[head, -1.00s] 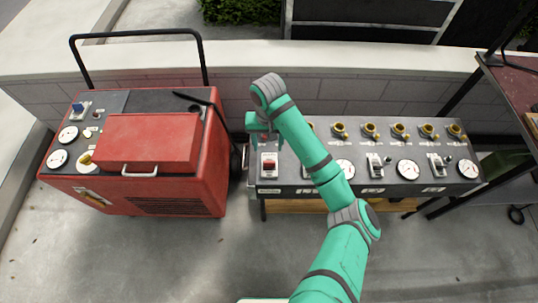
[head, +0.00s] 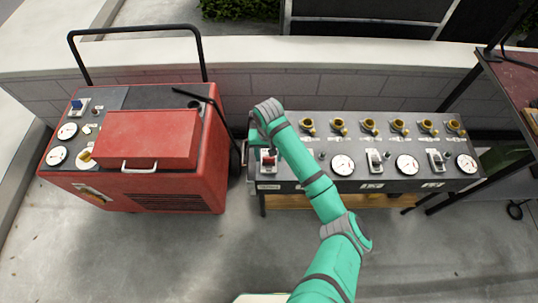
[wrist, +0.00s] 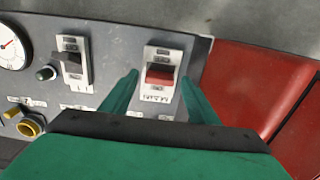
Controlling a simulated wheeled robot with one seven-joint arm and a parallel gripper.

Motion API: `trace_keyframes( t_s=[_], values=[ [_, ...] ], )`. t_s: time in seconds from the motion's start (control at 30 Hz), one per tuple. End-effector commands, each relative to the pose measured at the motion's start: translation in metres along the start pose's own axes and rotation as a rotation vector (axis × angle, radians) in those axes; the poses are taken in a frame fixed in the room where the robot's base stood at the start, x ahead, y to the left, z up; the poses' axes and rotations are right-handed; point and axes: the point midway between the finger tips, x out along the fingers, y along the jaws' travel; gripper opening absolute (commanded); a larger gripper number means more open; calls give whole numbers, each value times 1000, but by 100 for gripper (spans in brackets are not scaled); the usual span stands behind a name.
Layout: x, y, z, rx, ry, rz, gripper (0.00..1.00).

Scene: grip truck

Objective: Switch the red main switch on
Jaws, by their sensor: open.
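The red main switch (head: 268,156) sits on a white plate at the left end of the grey control panel (head: 320,180). In the wrist view the red switch (wrist: 160,75) shows between my two green fingers, one on each side. My gripper (wrist: 159,79) is open around it, with visible gaps on both sides; I see no contact. In the head view my gripper (head: 262,140) is just behind and above the switch, and its wrist hides part of the area. I cannot tell for sure which position the switch is in.
A grey lever switch (wrist: 70,62) stands beside the red one, with gauges (head: 343,165) and several yellow valves (head: 369,126) farther along the panel. A red wheeled machine (head: 150,140) stands close on the left. A dark shelf rack (head: 510,90) is at the right. The floor in front is clear.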

Motion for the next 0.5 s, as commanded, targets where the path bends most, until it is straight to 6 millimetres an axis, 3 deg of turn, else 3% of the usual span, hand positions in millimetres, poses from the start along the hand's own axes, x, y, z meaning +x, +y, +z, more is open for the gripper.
trace_keyframes(
  t_s=[0.23, 0.4, 0.5],
  values=[
    [1, 2, 0, 2, 0, 0, 55],
    [0, 2, 0, 2, 0, 0, 14],
    [0, 2, 0, 2, 0, 0, 13]
  ],
)
